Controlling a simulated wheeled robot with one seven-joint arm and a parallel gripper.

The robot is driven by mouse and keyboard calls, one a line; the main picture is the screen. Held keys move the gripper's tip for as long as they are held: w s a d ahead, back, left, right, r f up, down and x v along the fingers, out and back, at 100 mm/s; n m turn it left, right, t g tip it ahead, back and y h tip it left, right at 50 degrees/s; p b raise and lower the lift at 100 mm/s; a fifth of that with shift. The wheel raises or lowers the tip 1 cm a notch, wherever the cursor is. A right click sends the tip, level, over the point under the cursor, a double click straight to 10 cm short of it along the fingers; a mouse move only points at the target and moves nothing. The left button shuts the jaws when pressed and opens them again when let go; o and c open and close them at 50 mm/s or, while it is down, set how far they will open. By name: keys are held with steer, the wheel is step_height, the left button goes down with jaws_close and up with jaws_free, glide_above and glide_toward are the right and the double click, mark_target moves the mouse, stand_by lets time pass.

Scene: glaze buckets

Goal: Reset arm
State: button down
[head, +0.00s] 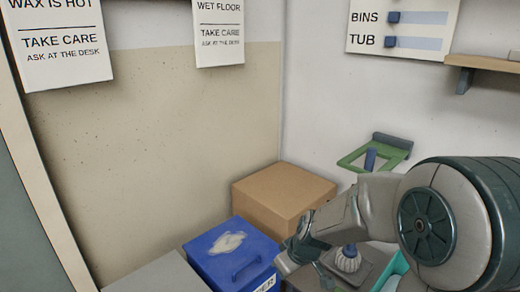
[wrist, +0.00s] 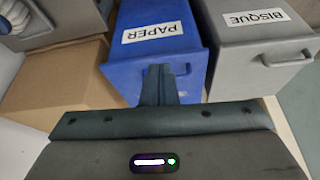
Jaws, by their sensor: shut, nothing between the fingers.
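My gripper (wrist: 159,85) is shut and empty in the wrist view, its fingers together in front of the blue bin labelled PAPER (wrist: 145,60). I cannot tell whether the fingertips touch the bin. In the head view my arm reaches in from the right, bent, and the gripper end (head: 290,262) is low, just right of the blue bin (head: 215,268). The bin's lid is on, with a pale crumpled patch (head: 222,243) on top and a handle on its front.
A grey bin labelled BISQUE (wrist: 255,50) stands right of the blue one in the wrist view. A cardboard box (head: 280,195) sits behind, against the walls. A green wall frame (head: 370,152) and wooden shelf (head: 485,64) are at right.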

steer(key=s+d+r+m+h+p, duration=0.1)
steer(key=s+d+r+m+p, duration=0.1)
steer(key=s+r+p, duration=0.3)
steer(key=s+d+r+m+h+p, duration=0.1)
steer(key=s+d+r+m+p, duration=0.2)
steer(key=r+p, duration=0.9)
steer(key=s+d+r+m+p, duration=0.2)
steer(key=s+r+p, duration=0.7)
steer(key=r, duration=1.2)
steer(key=shift+s+d+r+m+g+h+p, duration=0.2)
steer(key=shift+d+r+m+g+h+p, duration=0.1)
steer(key=shift+d+r+m+h+p, duration=0.15)
